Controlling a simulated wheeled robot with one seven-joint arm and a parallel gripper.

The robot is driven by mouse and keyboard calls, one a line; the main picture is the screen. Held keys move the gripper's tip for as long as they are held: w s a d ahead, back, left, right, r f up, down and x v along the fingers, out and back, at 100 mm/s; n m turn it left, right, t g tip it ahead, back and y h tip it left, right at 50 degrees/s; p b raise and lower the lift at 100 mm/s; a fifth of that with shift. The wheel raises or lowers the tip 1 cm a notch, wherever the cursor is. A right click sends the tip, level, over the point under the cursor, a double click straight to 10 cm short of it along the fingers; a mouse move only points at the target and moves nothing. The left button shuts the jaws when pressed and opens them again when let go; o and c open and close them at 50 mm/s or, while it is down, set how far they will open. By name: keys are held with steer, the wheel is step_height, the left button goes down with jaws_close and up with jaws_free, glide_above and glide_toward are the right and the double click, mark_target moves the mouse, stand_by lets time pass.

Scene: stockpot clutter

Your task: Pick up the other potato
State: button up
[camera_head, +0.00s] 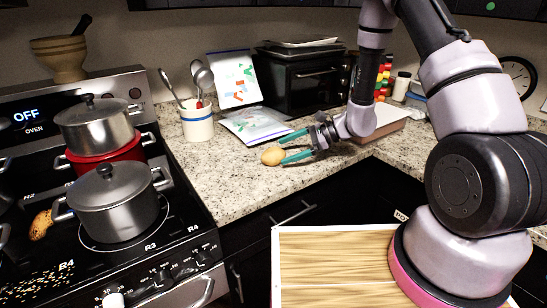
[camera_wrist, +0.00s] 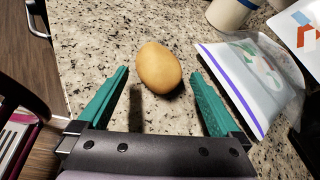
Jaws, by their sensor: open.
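In the wrist view the potato (camera_wrist: 158,67) is just beyond and between the green fingertips. My gripper (camera_head: 284,145) is open and empty, low over the counter, pointing left at the potato. In the wrist view the fingertips of my gripper (camera_wrist: 160,72) are apart on either side, with the potato not clasped. Another brown, potato-like item (camera_head: 41,224) lies on the stove at the left, beside the front pot.
A zip bag (camera_head: 255,126) lies close behind the potato; it also shows in the wrist view (camera_wrist: 245,80). A utensil crock (camera_head: 198,124), a toaster oven (camera_head: 300,82) and a lidded grey pot (camera_head: 117,203) stand around. The counter left of the potato is clear.

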mark_target(280, 152)
steer(key=x, duration=0.3)
steer(key=shift+s+a+f, duration=0.1)
steer(key=shift+a, duration=0.25)
steer(key=c, duration=1.3)
